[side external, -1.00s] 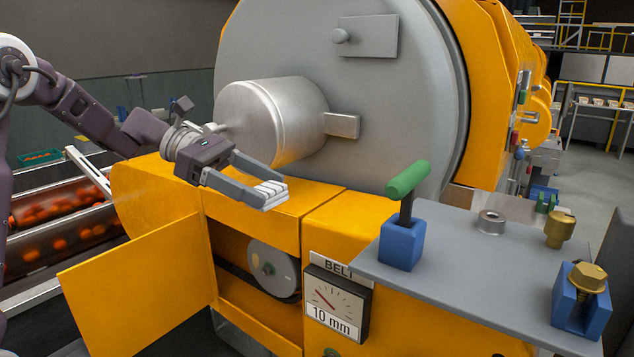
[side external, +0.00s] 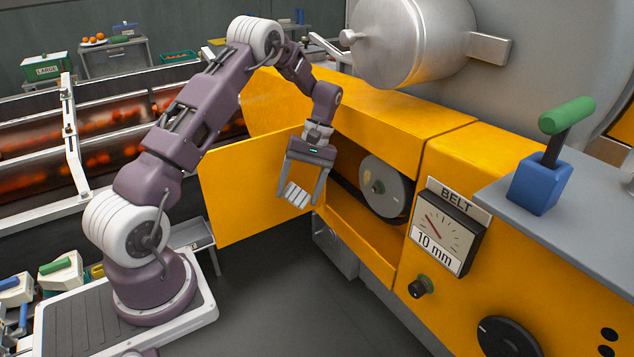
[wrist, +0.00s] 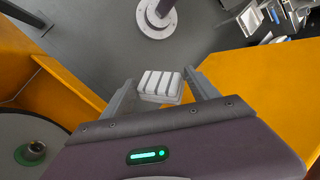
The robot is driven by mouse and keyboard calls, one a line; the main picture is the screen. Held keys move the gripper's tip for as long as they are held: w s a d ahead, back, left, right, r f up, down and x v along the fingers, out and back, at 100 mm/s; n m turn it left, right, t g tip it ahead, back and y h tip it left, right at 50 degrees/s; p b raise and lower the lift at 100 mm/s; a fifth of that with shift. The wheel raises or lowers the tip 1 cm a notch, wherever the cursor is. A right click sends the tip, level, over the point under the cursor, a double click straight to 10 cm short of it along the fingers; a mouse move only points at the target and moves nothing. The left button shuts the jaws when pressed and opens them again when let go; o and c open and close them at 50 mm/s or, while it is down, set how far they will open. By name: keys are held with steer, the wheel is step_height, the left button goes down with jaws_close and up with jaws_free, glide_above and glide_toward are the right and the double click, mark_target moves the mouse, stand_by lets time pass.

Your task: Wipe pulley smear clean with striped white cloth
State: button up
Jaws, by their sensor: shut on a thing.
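The striped white cloth (side external: 294,194) is a small folded pad held between the fingertips of my gripper (side external: 300,197). In the wrist view the cloth (wrist: 160,87) sits between both fingers, its dark stripes showing. My gripper points down beside the open yellow door, left of the pulley and apart from it. The grey pulley (side external: 394,198) sits in the open belt compartment, with a green-ringed hub. It is partly cut off at the lower left of the wrist view (wrist: 55,135).
The open yellow door (side external: 245,195) stands just behind and left of my gripper. A compartment ledge (side external: 355,235) runs below the pulley. The belt gauge (side external: 445,228) and a knob (side external: 421,287) are to the right. Clear floor lies below.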

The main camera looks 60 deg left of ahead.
steer(key=w+f+m+t+y, duration=0.2)
steer(key=w+f+m+t, duration=0.1)
steer(key=w+m, duration=0.3)
steer(key=w+d+f+m+t+y, duration=0.1)
steer(key=w+f+m+t+y, duration=0.1)
steer(key=w+m+t, duration=0.4)
steer(key=shift+w+d+f+m+y, duration=0.25)
steer(key=shift+w+f+m+y, duration=0.25)
steer(key=shift+w, duration=1.5)
steer(key=shift+w, duration=0.9)
steer(key=shift+r, duration=3.75)
steer(key=shift+f, duration=3.7)
steer(key=s, duration=0.7)
